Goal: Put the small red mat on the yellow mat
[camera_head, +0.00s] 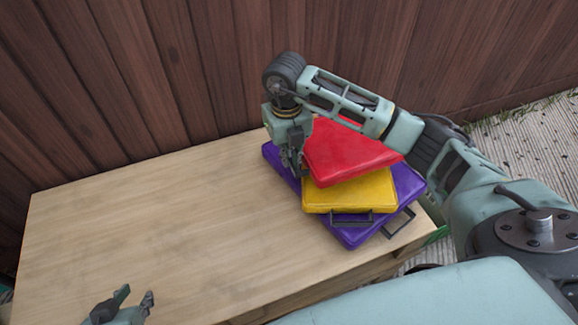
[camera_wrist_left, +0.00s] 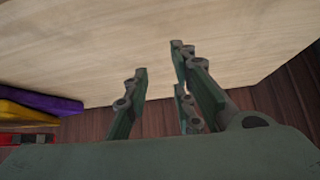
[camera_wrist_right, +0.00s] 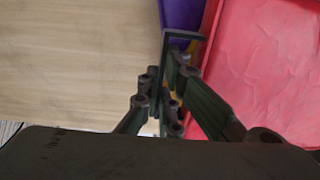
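The small red mat (camera_head: 345,152) lies over the yellow mat (camera_head: 350,193), turned at an angle to it. It looks close to the yellow top, but I cannot tell whether it rests fully on it. My right gripper (camera_head: 297,165) is at the red mat's left side. In the right wrist view its fingers (camera_wrist_right: 163,85) close around a dark handle (camera_wrist_right: 185,36) beside the red mat (camera_wrist_right: 265,65). My left gripper (camera_head: 132,300) is low at the table's front left. In the left wrist view its fingers (camera_wrist_left: 160,60) are apart with nothing between them.
A larger purple mat (camera_head: 353,236) with a dark handle (camera_head: 398,222) lies under the yellow mat on the wooden table (camera_head: 150,215). The table's left and middle are clear. A wooden plank wall (camera_head: 150,70) stands behind.

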